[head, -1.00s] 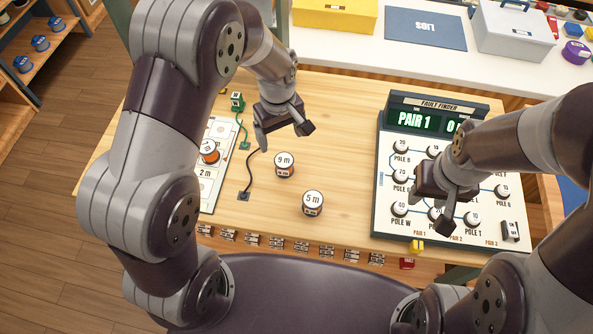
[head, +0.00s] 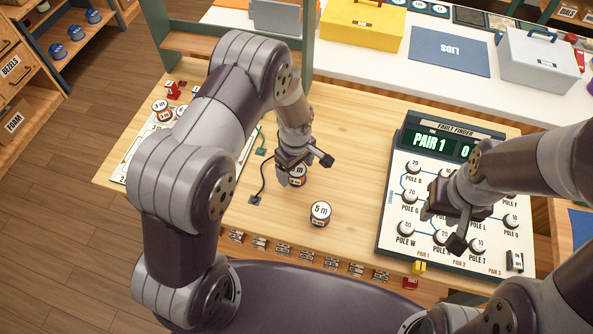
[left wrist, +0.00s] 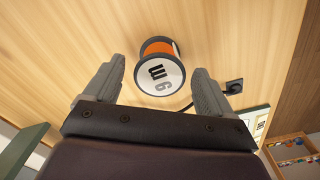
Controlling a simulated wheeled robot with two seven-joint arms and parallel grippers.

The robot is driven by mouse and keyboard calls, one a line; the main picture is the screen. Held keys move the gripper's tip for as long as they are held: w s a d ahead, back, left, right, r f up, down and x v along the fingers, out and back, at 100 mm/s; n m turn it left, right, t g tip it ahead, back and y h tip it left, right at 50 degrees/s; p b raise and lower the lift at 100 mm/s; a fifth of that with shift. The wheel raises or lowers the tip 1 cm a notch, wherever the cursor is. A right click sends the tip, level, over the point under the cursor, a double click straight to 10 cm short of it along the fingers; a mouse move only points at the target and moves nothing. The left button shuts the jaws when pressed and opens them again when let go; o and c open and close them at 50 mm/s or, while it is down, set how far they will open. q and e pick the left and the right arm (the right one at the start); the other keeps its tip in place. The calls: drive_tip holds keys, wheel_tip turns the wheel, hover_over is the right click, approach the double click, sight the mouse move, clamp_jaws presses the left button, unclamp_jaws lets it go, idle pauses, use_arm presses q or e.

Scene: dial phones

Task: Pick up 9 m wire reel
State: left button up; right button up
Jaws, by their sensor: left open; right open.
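The 9 m wire reel (head: 298,179) stands on the wooden table, partly hidden by my left gripper (head: 303,165) in the head view. In the left wrist view the reel (left wrist: 160,70) shows a white top marked 9 m, dark rims and orange wire. My left gripper (left wrist: 155,85) is open, with one finger on each side of the reel and visible gaps between. I cannot tell its exact height above the table. My right gripper (head: 452,228) is open over the fault finder panel and holds nothing I can see.
A 5 m reel (head: 320,214) stands just in front of the 9 m reel. A black cable (head: 265,181) runs close to its left. The fault finder panel (head: 395,215) fills the table's right side. A card with other reels (head: 130,172) lies at the left.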

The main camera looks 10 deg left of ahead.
use_arm(q)
drive_tip(key=shift+d+f, duration=0.15)
drive_tip(key=shift+f, duration=0.45)
drive_tip(key=shift+r, duration=0.1)
drive_tip(key=c, duration=1.1)
drive_tip(key=shift+c, duration=0.2)
